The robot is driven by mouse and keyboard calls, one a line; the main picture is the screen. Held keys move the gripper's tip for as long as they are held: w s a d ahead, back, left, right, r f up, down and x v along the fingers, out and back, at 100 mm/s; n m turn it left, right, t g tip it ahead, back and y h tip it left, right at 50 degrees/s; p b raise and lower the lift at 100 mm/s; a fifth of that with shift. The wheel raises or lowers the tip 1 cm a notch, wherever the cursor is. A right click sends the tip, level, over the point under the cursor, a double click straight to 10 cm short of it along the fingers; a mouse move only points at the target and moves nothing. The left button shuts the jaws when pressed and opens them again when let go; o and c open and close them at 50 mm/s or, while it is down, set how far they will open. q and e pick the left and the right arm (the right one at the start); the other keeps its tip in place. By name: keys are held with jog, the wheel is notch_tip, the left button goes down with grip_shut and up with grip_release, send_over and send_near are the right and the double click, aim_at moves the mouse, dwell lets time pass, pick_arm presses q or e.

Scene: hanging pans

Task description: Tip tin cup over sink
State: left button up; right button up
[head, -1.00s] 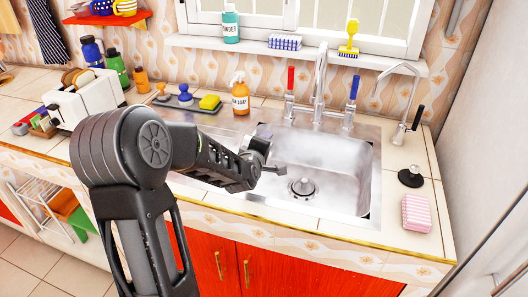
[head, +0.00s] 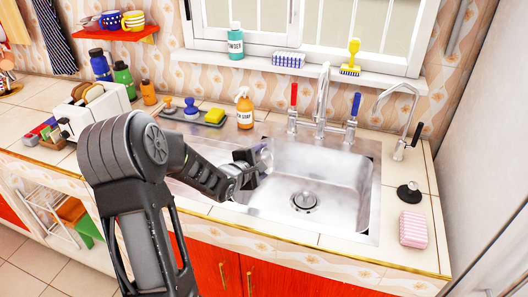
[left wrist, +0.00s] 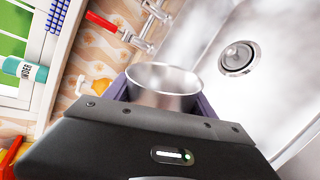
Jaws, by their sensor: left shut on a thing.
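The tin cup (left wrist: 165,82) shows in the left wrist view as a silver metal cup between the fingers of my left gripper, its open rim visible. My left gripper (head: 257,160) is shut on it and is over the left side of the sink (head: 318,175). In the head view the cup is mostly hidden by the gripper and cannot be made out clearly. The sink drain (head: 305,201) lies to the right of the gripper and also shows in the left wrist view (left wrist: 238,58). My right gripper is not in view.
A faucet (head: 321,100) with a red-handled tap (head: 293,97) and a blue-handled tap (head: 354,107) stands behind the sink. An orange soap bottle (head: 244,110) is behind the gripper. A pink sponge (head: 413,230) lies right of the sink. The basin is empty.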

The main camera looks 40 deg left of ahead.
pick_arm(q)
jog(key=n+h+p, duration=0.1)
jog(key=p, duration=0.1)
jog(key=r+n+t+p, duration=0.1)
jog(key=n+p, duration=0.1)
jog(key=n+t+h+p, duration=0.1)
jog(key=n+p, duration=0.1)
jog(key=p, duration=0.1)
jog(key=shift+s+r+h, duration=0.1)
jog(key=shift+r+h, duration=0.2)
jog(key=shift+r, duration=0.1)
jog(key=shift+f+n+t+h, duration=0.15)
jog(key=shift+n+t+h, duration=0.25)
jog(key=shift+n, duration=0.6)
jog(key=shift+d+f+n+t, duration=0.3)
jog(key=shift+n+t, duration=0.3)
jog(key=shift+n, duration=0.3)
jog(key=shift+w+d+f+n, duration=0.15)
jog(key=shift+w+n, duration=0.05)
jog(key=shift+n, duration=0.4)
jog(key=shift+r+t, duration=0.2)
jog(key=shift+t, duration=0.1)
